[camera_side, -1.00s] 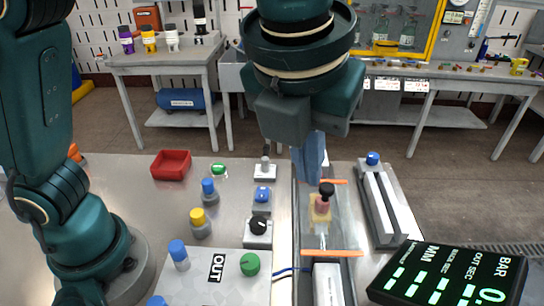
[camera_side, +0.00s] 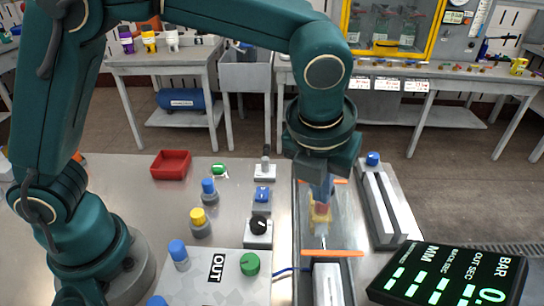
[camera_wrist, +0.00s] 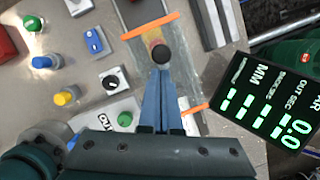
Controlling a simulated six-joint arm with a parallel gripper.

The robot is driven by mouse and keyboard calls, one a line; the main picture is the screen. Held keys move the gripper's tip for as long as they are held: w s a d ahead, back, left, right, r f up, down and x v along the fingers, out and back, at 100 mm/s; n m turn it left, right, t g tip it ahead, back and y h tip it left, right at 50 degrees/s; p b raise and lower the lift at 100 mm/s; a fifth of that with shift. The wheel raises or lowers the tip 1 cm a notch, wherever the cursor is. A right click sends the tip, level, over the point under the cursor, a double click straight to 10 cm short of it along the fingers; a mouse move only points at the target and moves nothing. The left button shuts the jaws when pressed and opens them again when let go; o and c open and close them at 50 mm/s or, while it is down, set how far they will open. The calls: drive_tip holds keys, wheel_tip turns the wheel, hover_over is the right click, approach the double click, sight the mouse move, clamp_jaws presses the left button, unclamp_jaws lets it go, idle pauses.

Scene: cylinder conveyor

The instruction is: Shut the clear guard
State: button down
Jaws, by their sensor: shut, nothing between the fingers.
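The clear guard appears to be the see-through grey panel (camera_side: 343,225) over the conveyor track. Its outline is faint, and I cannot tell how far open it stands. Orange bars cross the track at its far end and near end (camera_side: 332,253). A black round knob (camera_wrist: 161,54) stands between the bars; in the side view my gripper hides it, with a pinkish and yellow part (camera_side: 321,212) showing below. My gripper (camera_wrist: 161,72) is shut and empty, pointing down over the track. Its blue fingertips are at the knob's near edge in the wrist view; contact is unclear.
Left of the track stand a black dial (camera_side: 259,225), a blue switch (camera_side: 262,194) and a lever (camera_side: 265,168). A red tray (camera_side: 171,164) lies farther left. A grey double rail (camera_side: 382,205) and a display panel (camera_side: 447,277) are on the right.

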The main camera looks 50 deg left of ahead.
drive_tip(key=w+a, duration=0.7)
drive_tip(key=shift+w, duration=0.15)
drive_tip(key=shift+a, duration=0.1)
idle(0.4)
